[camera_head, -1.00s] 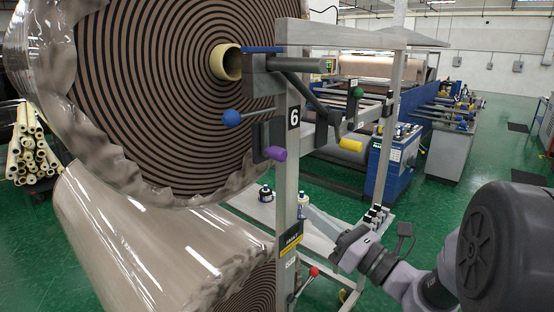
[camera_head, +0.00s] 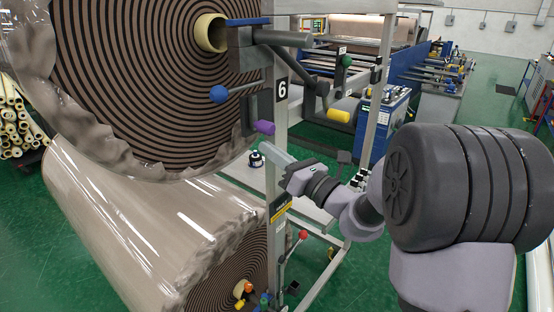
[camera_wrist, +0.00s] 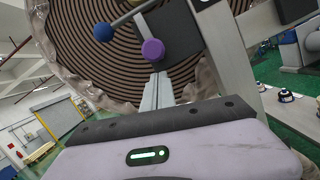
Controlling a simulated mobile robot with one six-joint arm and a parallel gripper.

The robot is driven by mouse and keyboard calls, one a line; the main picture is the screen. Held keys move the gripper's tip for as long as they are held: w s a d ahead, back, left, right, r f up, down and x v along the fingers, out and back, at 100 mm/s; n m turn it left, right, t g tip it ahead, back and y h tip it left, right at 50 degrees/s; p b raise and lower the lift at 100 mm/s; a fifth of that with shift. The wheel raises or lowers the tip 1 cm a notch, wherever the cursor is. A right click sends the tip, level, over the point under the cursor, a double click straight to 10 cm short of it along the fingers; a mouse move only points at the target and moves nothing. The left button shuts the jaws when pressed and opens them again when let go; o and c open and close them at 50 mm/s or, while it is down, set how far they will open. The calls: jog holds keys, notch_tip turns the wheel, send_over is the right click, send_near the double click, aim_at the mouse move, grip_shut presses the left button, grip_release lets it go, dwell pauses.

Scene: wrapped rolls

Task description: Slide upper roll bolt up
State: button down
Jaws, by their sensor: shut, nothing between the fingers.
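The upper roll (camera_head: 140,75) is a large plastic-wrapped roll with a brown and black spiral end and a cream core (camera_head: 211,33). It also shows in the wrist view (camera_wrist: 110,65). At its bracket are a lever with a blue ball (camera_head: 219,95) and a purple knob (camera_head: 264,127), also seen in the wrist view (camera_wrist: 153,49). Which part is the bolt is not marked. My gripper (camera_head: 266,150) is shut and empty, its tips just below the purple knob. In the wrist view the pale fingers (camera_wrist: 158,88) point at the knob; contact is unclear.
A grey post (camera_head: 281,130) marked 6 stands beside my gripper. A yellow knob (camera_head: 339,115) and green knob (camera_head: 346,61) are to the right. The lower roll (camera_head: 130,225) lies below, with a red-ball lever (camera_head: 303,234) near it. Green floor is open at right.

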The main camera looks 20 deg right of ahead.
aim_at(254, 113)
jog(key=shift+d+r, duration=0.2)
jog(key=shift+r, duration=0.4)
jog(key=shift+w, duration=0.1)
notch_tip(254, 113, up, 5)
jog(key=p, duration=0.3)
jog(key=shift+p, duration=0.4)
jog(key=shift+f, duration=0.1)
